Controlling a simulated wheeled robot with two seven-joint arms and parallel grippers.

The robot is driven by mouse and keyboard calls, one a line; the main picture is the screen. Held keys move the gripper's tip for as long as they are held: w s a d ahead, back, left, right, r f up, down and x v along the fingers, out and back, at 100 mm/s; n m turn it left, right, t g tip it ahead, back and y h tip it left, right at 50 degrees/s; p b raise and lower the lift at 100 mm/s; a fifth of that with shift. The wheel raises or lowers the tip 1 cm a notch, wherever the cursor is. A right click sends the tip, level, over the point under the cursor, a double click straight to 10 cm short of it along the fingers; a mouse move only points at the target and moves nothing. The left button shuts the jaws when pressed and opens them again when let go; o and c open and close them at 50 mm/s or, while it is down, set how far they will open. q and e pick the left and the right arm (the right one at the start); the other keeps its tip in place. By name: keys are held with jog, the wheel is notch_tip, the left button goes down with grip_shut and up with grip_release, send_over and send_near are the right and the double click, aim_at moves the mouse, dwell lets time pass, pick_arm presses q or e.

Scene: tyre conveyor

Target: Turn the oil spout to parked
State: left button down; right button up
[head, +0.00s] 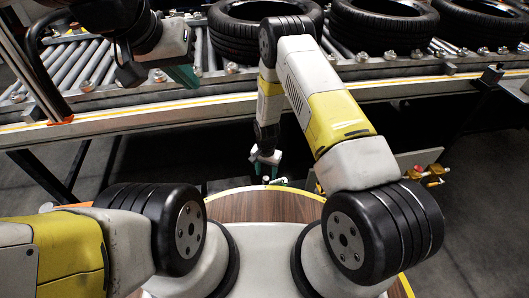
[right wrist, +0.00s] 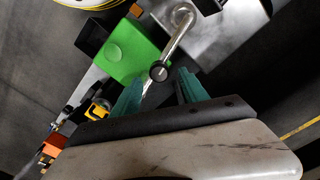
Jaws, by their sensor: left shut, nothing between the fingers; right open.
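In the right wrist view, a bent silver pipe with a dark round end, which looks like the oil spout (right wrist: 178,36), rises from a grey metal surface. Its dark end shows just beyond and between the teal fingertips of my right gripper (right wrist: 160,85). My right gripper is open; I cannot tell whether it touches the spout. In the head view my right gripper (head: 268,176) points down beyond the round wooden top, and the spout cannot be made out there. My left gripper (head: 184,76) is shut and empty, beside the conveyor at upper left.
A green box (right wrist: 127,52) sits beside the spout. The roller conveyor (head: 85,70) carries several black tyres (head: 383,22) along the back. A red and yellow fitting (head: 428,173) stands to the right of my right arm. The round wooden top (head: 262,205) is in front.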

aim_at(266, 177)
jog(key=shift+f, duration=2.3)
grip_shut()
